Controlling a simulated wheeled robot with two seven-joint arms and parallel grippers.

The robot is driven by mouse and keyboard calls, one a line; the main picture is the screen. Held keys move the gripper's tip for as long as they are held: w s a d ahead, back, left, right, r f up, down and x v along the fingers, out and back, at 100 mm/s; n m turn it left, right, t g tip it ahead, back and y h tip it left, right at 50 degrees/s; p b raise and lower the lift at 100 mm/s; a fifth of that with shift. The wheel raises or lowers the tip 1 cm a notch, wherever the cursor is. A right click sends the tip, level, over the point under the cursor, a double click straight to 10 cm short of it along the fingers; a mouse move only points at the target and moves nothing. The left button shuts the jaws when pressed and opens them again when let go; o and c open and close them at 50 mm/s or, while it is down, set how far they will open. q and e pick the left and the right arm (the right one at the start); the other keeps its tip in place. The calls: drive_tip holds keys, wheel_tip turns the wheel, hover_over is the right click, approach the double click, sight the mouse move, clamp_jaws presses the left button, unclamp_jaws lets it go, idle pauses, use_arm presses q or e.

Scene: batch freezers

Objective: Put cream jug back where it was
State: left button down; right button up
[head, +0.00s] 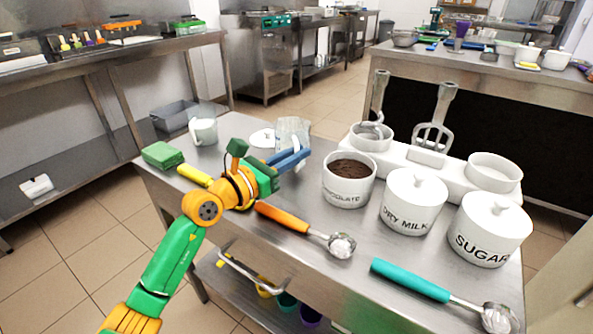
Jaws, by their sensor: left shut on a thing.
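My left gripper (292,159) reaches over the left part of the steel table, its blue fingers shut on a pale, see-through jug (293,128). The fingers are at the jug's near side, low, where its handle seems to be. The fingers hide part of the jug, and I cannot tell whether its base touches the table. A second whitish jug or mug (204,132) stands upright at the table's back left. A flat white round lid or disc (264,139) lies between the two. My right gripper is not in view.
Chocolate (347,190), dry milk (413,212) and sugar (488,240) canisters stand to the right. An orange-handled scoop (284,216) and a teal-handled scoop (410,280) lie in front.

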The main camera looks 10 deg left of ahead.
use_arm(q)
wheel_tip(320, 180, down, 3)
drive_tip(key=shift+d+r, duration=0.1)
drive_tip(key=shift+r, duration=0.1)
drive_tip(key=c, duration=0.9)
unclamp_jaws()
drive_tip(key=shift+s, duration=0.25)
drive_tip(key=b+v, duration=0.1)
drive_tip(key=v, duration=1)
drive_tip(key=shift+b, duration=0.3)
drive_tip(key=shift+s+a, duration=0.25)
drive_tip(key=shift+s, duration=0.05)
